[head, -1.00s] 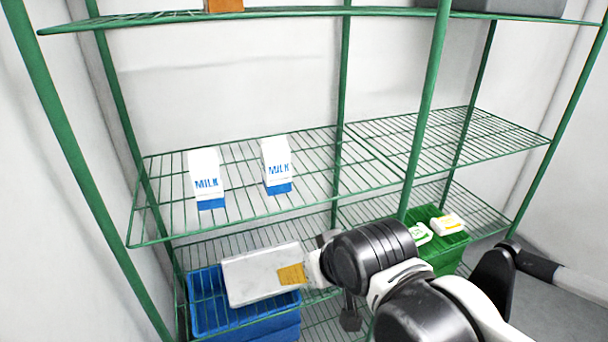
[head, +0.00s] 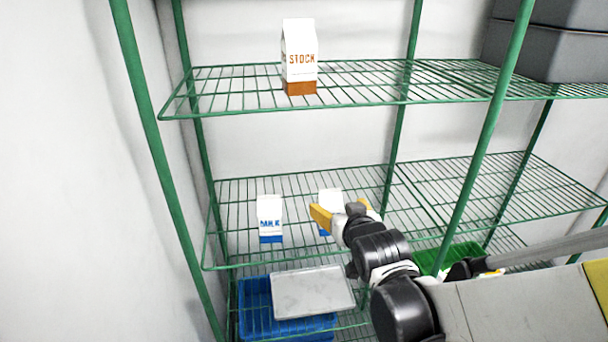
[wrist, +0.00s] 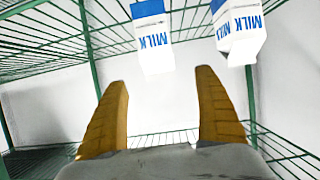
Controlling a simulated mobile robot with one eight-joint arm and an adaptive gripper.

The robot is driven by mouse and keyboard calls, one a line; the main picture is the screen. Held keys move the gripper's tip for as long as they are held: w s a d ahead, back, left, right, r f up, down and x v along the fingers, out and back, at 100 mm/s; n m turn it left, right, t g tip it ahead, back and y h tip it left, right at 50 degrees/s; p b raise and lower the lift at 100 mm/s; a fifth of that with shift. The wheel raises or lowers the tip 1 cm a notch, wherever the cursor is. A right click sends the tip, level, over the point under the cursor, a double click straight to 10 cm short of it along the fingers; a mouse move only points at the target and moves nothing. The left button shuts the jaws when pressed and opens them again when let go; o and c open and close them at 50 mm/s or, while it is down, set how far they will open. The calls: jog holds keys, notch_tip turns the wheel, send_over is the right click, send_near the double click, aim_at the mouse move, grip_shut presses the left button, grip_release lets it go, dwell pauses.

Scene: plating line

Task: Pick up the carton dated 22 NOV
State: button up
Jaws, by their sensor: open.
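Two white-and-blue MILK cartons stand upright on the middle wire shelf in the head view: the left carton (head: 269,219) and the right carton (head: 330,198), which my gripper partly hides. A white-and-orange STOCK carton (head: 299,60) stands on the upper shelf. No date can be read on any carton. My gripper (head: 342,212) is open, with its yellow fingers in front of the right milk carton. In the wrist view, my gripper (wrist: 161,80) has nothing between its fingers. Two milk cartons show beyond it, one near the middle (wrist: 155,50) and one to the right (wrist: 243,42).
Green wire shelving (head: 245,110) with posts surrounds the cartons. Below are a blue crate (head: 256,300) with a pale tray (head: 312,290) over it, and a green crate (head: 428,262). Dark grey boxes (head: 555,50) sit at the upper right. The middle shelf's right side is clear.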

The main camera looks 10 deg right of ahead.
aim_at(331, 200)
jog(key=b+x, duration=0.1)
jog(key=x, duration=0.2)
jog(key=b+x, duration=0.1)
jog(key=x, duration=0.2)
jog(key=b+x, duration=0.1)
jog(key=x, duration=0.2)
jog(key=shift+w+d+f, duration=0.15)
jog(key=shift+w+f, duration=0.1)
jog(key=shift+f, duration=0.25)
jog(key=c, duration=1.5)
jog(key=shift+r, duration=0.1)
jog(key=shift+r, duration=0.1)
